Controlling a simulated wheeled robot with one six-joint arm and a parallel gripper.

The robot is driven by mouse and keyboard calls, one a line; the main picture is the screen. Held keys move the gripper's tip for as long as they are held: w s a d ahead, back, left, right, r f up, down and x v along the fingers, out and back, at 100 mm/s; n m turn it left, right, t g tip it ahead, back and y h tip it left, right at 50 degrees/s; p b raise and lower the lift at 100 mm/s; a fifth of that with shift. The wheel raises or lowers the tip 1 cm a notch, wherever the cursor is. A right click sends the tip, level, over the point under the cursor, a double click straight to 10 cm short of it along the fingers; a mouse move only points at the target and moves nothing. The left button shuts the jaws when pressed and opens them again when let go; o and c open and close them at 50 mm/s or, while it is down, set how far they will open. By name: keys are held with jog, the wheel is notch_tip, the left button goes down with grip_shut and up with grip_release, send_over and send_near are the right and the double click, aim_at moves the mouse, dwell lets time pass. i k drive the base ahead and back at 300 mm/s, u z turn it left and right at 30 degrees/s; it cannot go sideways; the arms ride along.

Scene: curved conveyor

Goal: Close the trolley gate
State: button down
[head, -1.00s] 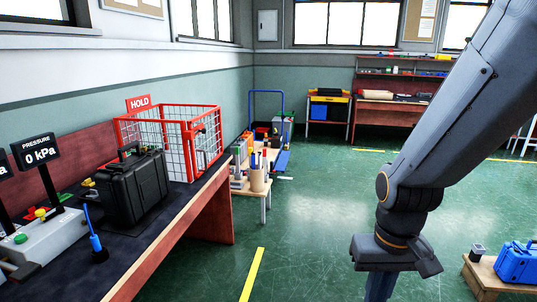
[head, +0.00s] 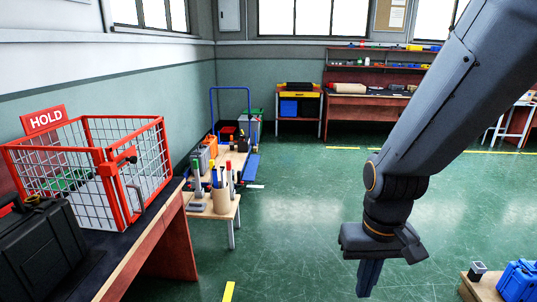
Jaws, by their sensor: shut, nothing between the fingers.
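A red-framed cage (head: 136,121) with pale wire mesh and a HOLD sign (head: 43,119) stands on the dark-topped bench at left. Its near corner bears a red latch (head: 121,165) and a grey bar handle (head: 137,196); I cannot tell whether that panel is open or shut. A trolley with a blue push handle (head: 230,89) stands farther back by the wall, its blue platform (head: 251,166) partly hidden by goods; I make out no gate on it. My gripper (head: 369,280) points down, shut and empty, over the floor right of centre, well apart from both.
A black case (head: 50,251) sits on the bench (head: 160,237). A small wooden table (head: 218,212) holding tools stands between bench and trolley. A low wooden stand (head: 484,290) with a blue case (head: 517,281) is at lower right. The green floor (head: 297,215) in the middle is clear.

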aim_at(249, 173)
jog(key=z, duration=0.05)
jog(key=i, duration=3.45)
jog(key=u, duration=0.45)
jog(key=i, duration=1.35)
jog(key=u, duration=0.05)
